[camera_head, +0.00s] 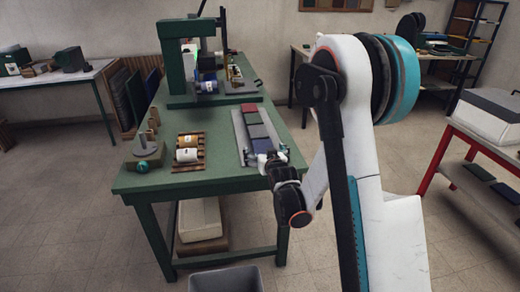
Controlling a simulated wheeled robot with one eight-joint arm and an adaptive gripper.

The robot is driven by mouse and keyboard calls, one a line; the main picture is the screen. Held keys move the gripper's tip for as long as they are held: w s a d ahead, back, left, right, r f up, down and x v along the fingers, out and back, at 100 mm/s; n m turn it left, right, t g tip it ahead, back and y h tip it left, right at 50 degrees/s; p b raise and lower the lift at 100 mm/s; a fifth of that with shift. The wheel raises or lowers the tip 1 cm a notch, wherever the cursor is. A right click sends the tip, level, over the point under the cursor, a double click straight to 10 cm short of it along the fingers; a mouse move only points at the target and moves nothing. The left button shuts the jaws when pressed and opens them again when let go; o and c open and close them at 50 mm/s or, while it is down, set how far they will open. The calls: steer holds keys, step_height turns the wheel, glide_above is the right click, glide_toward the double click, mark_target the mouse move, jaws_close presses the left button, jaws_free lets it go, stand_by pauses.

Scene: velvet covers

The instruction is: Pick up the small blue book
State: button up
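A row of small books lies on a pale metal tray (239,134) on the green table. From back to front I see a dark red book (249,107), a dark purplish one (253,118) and a dark blue-looking one (258,131). My gripper (268,160) is at the front end of the row, low over the tray. Its fingers are small and partly hidden by the wrist, so I cannot tell whether they are open, or whether they touch a book.
On the green table (225,178), a wooden rack (188,167) with rolls and a grey-green device (146,153) stand left of the tray. A tall green press (180,60) stands at the back. A grey bin (225,280) is on the floor in front. A red-framed table (440,160) stands at right.

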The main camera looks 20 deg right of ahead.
steer(key=t, duration=0.1)
glide_toward(264, 148)
steer(key=s+a, duration=0.2)
steer(key=shift+w+d+h+p, duration=0.4)
steer(key=shift+w+p, duration=0.3)
steer(key=shift+p, duration=0.45)
steer(key=x, duration=0.5)
steer(key=shift+w+f, duration=0.15)
steer(key=shift+f, duration=0.15)
steer(key=b+x, duration=0.1)
steer(key=x, duration=0.3)
steer(key=b+x, duration=0.1)
steer(key=shift+w+d+b, duration=0.3)
steer(key=shift+w+d, duration=0.05)
steer(key=shift+d, duration=0.05)
steer(key=shift+w+d+r, duration=0.1)
steer(key=shift+w, duration=0.25)
steer(key=c, duration=1.2)
